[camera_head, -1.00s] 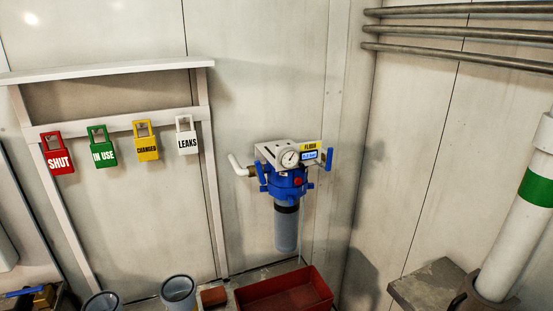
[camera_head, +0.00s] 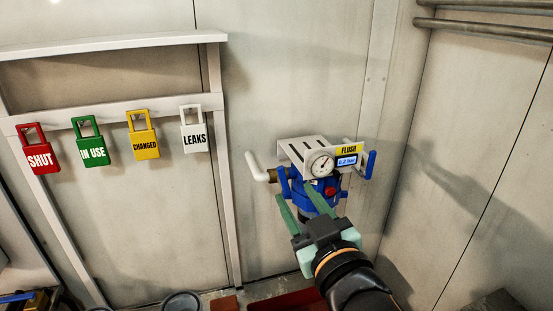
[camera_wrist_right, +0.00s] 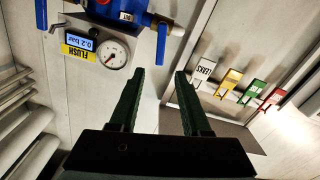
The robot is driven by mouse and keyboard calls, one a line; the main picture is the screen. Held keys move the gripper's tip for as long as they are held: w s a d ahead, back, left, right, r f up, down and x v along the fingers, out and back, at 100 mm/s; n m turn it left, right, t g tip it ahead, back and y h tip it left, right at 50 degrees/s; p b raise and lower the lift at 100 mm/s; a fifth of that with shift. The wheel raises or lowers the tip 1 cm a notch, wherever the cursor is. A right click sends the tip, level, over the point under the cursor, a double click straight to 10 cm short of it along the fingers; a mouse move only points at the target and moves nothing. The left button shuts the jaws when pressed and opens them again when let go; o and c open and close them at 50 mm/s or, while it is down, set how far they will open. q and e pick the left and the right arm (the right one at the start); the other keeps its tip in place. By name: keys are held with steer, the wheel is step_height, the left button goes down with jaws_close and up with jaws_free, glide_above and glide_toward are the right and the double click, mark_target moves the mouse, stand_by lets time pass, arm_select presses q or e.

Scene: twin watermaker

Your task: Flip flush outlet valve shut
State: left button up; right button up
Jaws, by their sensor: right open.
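The filter unit has a blue head (camera_head: 300,197), a round gauge (camera_head: 320,164) and a yellow FLUSH label (camera_head: 348,150) above a small display reading 0.2 bar. The gripper hides the unit's lower part. My left gripper is out of view.
Red, green, yellow and white padlock tags (camera_head: 194,130) hang from a white rail at the left. A red tray (camera_head: 284,304) lies below the unit, partly hidden by my right arm. Grey pipes (camera_head: 485,30) run along the right wall.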

mark_target(280, 171)
steer(key=p+x, duration=0.1)
steer(key=x, duration=1.1)
steer(key=shift+w, duration=0.1)
jaws_close()
stand_by(0.4)
